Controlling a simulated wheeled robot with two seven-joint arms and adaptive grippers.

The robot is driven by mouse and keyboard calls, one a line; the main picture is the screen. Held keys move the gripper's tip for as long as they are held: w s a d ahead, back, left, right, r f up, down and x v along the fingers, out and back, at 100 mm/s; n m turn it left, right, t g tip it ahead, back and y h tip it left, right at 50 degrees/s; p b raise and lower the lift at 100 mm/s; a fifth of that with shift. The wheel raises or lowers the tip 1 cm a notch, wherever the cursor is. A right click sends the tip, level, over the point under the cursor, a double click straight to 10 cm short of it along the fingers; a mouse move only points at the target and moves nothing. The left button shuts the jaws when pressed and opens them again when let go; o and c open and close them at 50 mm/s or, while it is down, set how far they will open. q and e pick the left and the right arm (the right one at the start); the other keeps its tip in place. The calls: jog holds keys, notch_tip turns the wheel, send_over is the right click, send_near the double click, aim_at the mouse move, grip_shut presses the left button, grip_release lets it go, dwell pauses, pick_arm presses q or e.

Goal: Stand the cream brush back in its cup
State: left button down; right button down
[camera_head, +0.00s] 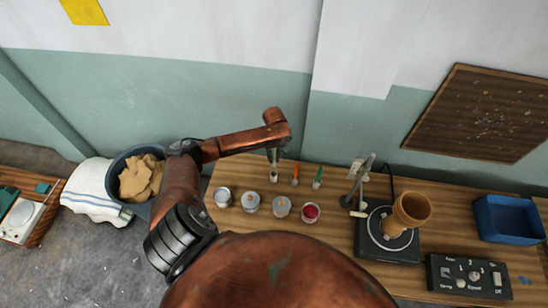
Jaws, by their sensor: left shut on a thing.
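My left gripper (273,158) points down near the back edge of the table and is shut on a thin pale thing, which looks like the cream brush; the gripper hides most of it. A small white cup (274,178) stands right below the gripper; I cannot tell whether the brush tip is in it or above it. To its right an orange brush (295,170) and a green brush (318,175) stand upright in small cups of their own. My right gripper is not in view.
Several tins, one with red paint (310,212), stand in front of the brushes. To the right are a wooden goblet drum (408,208) on a turntable (372,246), a blue tray (508,219) and a control box (468,275). A wall stands behind the table.

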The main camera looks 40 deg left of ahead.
aim_at(274, 162)
pick_arm(q)
jog(key=shift+f+b, duration=2.1)
jog(key=shift+b, duration=0.1)
notch_tip(274, 162, down, 6)
jog(key=shift+r+b, duration=0.25)
jog(key=shift+b, duration=0.5)
